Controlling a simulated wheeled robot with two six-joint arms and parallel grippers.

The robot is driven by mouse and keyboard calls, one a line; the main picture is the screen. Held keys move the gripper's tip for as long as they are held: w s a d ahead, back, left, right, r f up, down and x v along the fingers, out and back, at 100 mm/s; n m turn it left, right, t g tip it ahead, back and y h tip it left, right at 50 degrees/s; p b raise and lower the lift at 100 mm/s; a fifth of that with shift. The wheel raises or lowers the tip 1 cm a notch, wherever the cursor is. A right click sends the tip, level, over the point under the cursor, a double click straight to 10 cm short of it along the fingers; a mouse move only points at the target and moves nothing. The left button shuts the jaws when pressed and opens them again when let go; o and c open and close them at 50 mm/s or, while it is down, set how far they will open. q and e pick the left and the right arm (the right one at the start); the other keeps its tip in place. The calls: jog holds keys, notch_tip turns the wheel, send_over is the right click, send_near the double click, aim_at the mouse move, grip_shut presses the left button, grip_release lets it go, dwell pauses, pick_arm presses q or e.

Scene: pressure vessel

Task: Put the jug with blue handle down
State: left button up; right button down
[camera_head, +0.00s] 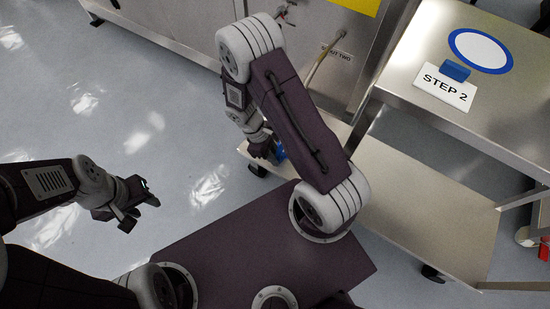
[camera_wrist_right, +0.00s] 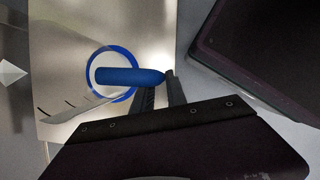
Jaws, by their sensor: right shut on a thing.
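The jug's blue handle (camera_wrist_right: 130,76) shows in the right wrist view, between the fingertips of my right gripper (camera_wrist_right: 163,88), which is shut on it. A pale, see-through part with dark marks (camera_wrist_right: 75,112) shows at lower left and seems to be the jug's body. In the head view my right gripper (camera_head: 263,146) is low beside the lower shelf, with a bit of blue (camera_head: 280,152) next to it. The rest of the jug is hidden there by my arm. My left gripper (camera_head: 132,210) is open and empty above the floor.
A blue ring (camera_wrist_right: 110,52) with a pale middle lies behind the handle on a metal surface (camera_wrist_right: 60,35). A steel cart has a lower shelf (camera_head: 430,215). Its top (camera_head: 420,50) bears a blue-ringed white disc (camera_head: 481,50) and a STEP 2 sign (camera_head: 444,88).

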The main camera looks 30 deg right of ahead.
jog(key=c, duration=1.3)
grip_release()
jog(key=shift+c, duration=0.2)
jog(key=p+v, duration=0.8)
jog(key=v, duration=0.4)
jog(key=s+r+m+t+y, duration=0.3)
jog(key=r+m, duration=0.5)
jog(key=r, duration=0.4)
jog(key=s+t, duration=0.1)
jog(key=s, duration=0.1)
jog(key=shift+s+m, duration=0.3)
jog(key=shift+m, duration=0.1)
jog(key=shift+a+r, duration=0.1)
jog(key=shift+r, duration=0.05)
